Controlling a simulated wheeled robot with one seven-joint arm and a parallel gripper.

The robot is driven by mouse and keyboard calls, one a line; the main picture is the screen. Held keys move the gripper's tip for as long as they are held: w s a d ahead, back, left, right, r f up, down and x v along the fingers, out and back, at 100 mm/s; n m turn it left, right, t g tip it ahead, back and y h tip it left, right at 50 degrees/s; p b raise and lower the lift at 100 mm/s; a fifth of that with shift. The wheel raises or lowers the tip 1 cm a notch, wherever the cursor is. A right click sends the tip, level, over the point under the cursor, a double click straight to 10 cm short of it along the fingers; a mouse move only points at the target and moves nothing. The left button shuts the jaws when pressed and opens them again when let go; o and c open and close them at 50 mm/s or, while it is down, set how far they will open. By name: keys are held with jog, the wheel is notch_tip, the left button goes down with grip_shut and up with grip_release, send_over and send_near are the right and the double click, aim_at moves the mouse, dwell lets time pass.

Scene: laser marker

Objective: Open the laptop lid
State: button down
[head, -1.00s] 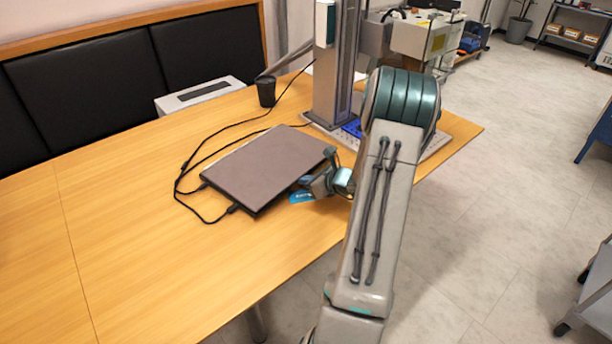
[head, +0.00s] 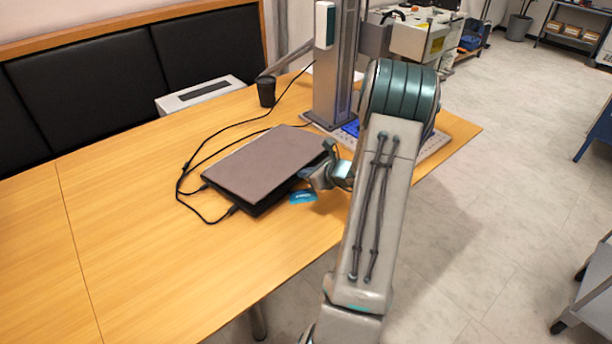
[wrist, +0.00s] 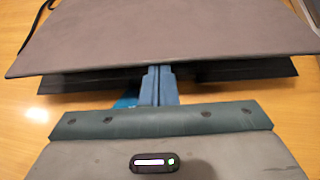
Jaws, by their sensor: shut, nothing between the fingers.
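The laptop (head: 262,163) lies on the wooden table, its grey-brown lid tilted slightly up on the side by my gripper. In the wrist view the lid (wrist: 170,35) stands apart from the dark base (wrist: 225,72), with a dark gap between them. My gripper (head: 312,174) is at the laptop's right edge. In the wrist view its blue fingers (wrist: 158,84) are shut together, with their tips at the gap under the lid's edge. Whether they touch the lid is hard to tell.
Black cables (head: 183,180) run from the laptop's left side. A blue card (head: 303,197) lies on the table (head: 130,240) beside the laptop. A black cup (head: 266,91) and the laser marker's column (head: 334,80) stand behind. The table's left part is clear.

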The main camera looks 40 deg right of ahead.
jog(key=shift+w+r, duration=0.1)
jog(key=shift+r, duration=0.3)
jog(key=r+p, duration=0.1)
jog(key=w+r+p, duration=0.1)
jog(key=r, duration=0.1)
jog(key=r+p, duration=0.1)
jog(key=shift+w+a+r, duration=0.25)
jog(key=shift+r, duration=0.15)
dwell(0.8)
jog(key=s+d, duration=0.1)
jog(key=s, duration=0.5)
jog(key=shift+d, duration=0.3)
dwell(0.4)
dwell(0.4)
